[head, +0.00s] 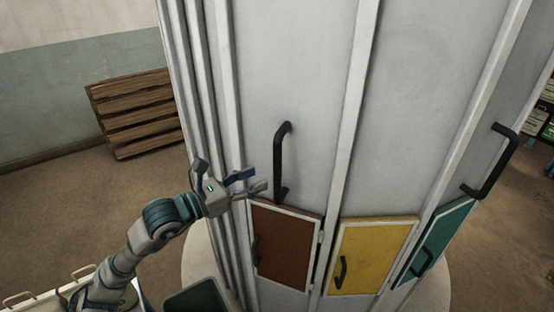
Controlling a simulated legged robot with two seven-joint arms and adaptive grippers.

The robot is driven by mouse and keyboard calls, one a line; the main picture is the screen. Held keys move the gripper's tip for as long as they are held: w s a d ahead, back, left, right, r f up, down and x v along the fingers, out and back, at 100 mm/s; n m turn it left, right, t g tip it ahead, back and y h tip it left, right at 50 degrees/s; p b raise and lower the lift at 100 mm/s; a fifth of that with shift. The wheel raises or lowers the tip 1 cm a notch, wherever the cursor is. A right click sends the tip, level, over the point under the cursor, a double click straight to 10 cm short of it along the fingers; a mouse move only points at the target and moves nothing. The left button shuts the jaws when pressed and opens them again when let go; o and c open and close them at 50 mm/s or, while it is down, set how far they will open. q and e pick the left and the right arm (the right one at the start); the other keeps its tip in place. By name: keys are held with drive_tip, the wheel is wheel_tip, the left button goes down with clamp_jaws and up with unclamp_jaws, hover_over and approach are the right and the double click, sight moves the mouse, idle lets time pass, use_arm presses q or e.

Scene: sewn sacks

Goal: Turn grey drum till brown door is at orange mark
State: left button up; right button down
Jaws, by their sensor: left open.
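The tall grey drum (400,110) fills the middle and right of the head view, with light upright ribs between its panels. The brown door (286,243) is low on the panel nearest my left arm and looks shut. A black upright handle (279,160) is fixed above the brown door. My left gripper (257,180) is open, with its fingers pointing right toward the lower part of this handle; the handle is not gripped. I see no orange mark. My right gripper is out of view.
A yellow door (371,257) and a teal door (436,240) follow to the right. Another black handle (492,162) is above the teal one. The drum stands on a pale round base (197,262). A wooden pallet (135,113) leans at the back left wall. Brown floor lies open at left.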

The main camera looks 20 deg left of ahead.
sight(274, 168)
use_arm(q)
drive_tip(key=p+x, duration=0.2)
drive_tip(key=x, duration=0.4)
drive_tip(key=shift+w, duration=0.45)
drive_tip(key=shift+w+a+f, duration=0.15)
drive_tip(key=shift+w+f, duration=0.1)
drive_tip(key=shift+w, duration=0.25)
drive_tip(key=shift+d, duration=0.3)
drive_tip(key=shift+c, duration=0.9)
drive_tip(key=shift+d+r, duration=0.1)
drive_tip(key=shift+d, duration=0.25)
drive_tip(key=c, duration=0.4)
clamp_jaws()
drive_tip(key=shift+w+a, duration=0.15)
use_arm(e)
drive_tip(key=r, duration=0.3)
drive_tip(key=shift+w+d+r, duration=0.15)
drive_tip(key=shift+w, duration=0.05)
